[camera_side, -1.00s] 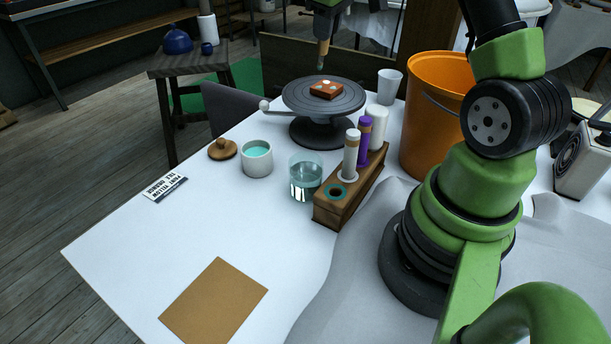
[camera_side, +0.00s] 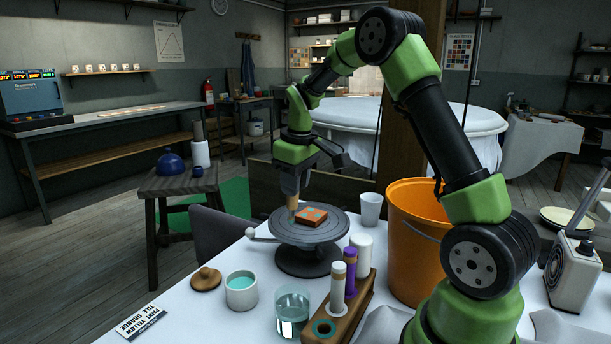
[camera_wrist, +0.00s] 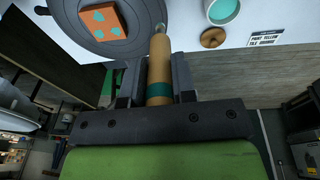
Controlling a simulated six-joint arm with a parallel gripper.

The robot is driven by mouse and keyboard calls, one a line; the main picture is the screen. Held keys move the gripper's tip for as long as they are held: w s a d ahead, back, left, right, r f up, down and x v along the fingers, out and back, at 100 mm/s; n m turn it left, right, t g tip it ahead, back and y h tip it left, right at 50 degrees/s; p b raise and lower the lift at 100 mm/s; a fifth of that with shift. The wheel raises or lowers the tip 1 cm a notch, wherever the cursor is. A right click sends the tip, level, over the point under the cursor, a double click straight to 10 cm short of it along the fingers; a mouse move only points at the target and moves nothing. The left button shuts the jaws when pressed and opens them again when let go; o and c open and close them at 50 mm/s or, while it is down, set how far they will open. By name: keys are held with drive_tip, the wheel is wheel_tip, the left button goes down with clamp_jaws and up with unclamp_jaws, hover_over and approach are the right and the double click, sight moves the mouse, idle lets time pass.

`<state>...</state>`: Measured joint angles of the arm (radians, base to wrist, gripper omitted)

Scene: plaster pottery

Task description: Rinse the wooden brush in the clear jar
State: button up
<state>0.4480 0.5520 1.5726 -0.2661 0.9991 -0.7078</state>
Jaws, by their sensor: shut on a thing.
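My gripper (camera_side: 290,178) is shut on the wooden brush (camera_wrist: 160,65), a tan handle with a teal band, pointing down. In the side view its tip is close to the left of an orange tile (camera_side: 302,219) with teal spots, over the dark turntable (camera_side: 330,231). I cannot tell if the tip touches anything. The tile also shows in the wrist view (camera_wrist: 89,32). The clear jar (camera_side: 292,303) holds pale bluish water and stands on the white table in front of the turntable, away from the brush. It is outside the wrist view.
A white cup of teal glaze (camera_side: 241,297) and its wooden lid (camera_side: 206,279) stand left of the jar. A wooden rack (camera_side: 350,318) with white and purple handles and a teal-ringed slot stands right. An orange bucket (camera_side: 414,262) and a white cup (camera_side: 371,207) stand behind.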

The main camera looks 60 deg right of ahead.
drive_tip(key=g, duration=0.2)
hover_over(293, 312)
drive_tip(key=w+d, duration=0.2)
drive_tip(key=d, duration=0.1)
wheel_tip(293, 312, down, 4)
drive_tip(key=r, duration=0.1)
wheel_tip(293, 312, down, 8)
drive_tip(key=shift+s+a+y, duration=0.15)
drive_tip(key=shift+s+y, duration=0.05)
drive_tip(key=shift+y, duration=0.2)
drive_tip(key=shift+a, duration=0.15)
